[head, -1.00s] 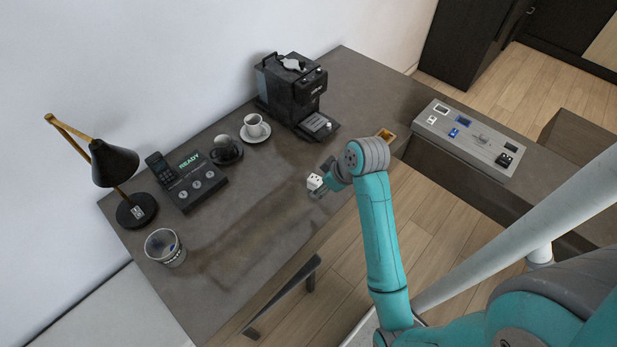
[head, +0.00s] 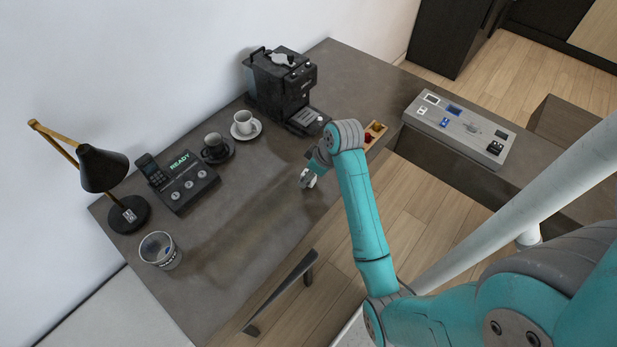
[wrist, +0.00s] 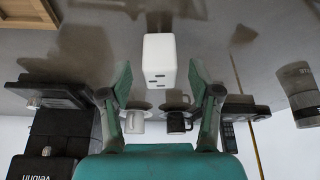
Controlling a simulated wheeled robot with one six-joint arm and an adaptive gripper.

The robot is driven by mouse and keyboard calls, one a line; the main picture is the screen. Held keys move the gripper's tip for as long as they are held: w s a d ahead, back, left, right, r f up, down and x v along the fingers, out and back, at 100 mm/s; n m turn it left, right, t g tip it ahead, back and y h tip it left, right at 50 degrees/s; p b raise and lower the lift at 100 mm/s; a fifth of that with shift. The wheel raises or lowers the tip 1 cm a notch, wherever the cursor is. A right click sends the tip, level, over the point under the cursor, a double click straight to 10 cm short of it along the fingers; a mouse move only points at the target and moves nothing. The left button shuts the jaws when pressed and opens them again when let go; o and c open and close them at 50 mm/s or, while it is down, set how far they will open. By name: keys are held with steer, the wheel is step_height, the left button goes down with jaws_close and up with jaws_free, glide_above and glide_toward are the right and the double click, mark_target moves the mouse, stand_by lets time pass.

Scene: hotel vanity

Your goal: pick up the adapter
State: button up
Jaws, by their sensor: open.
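The adapter (wrist: 159,58) is a small white block with dark slots on its face. In the wrist view it lies between the tips of my gripper (wrist: 159,78), with a gap to each finger. The fingers are open and do not appear to touch it. In the head view the adapter (head: 306,181) is on the dark desk near its front edge, partly covered by my gripper (head: 309,175).
The coffee machine (head: 283,88), a white cup (head: 243,122) and a dark cup (head: 214,146) stand behind. A small wooden tray (head: 377,130) is to the right. A phone unit (head: 185,184), lamp (head: 103,170) and bin (head: 159,250) are left. The front-left desk is clear.

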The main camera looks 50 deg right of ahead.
steer(key=shift+x, duration=1.6)
steer(key=shift+w, duration=0.1)
jaws_close()
steer(key=shift+r, duration=0.2)
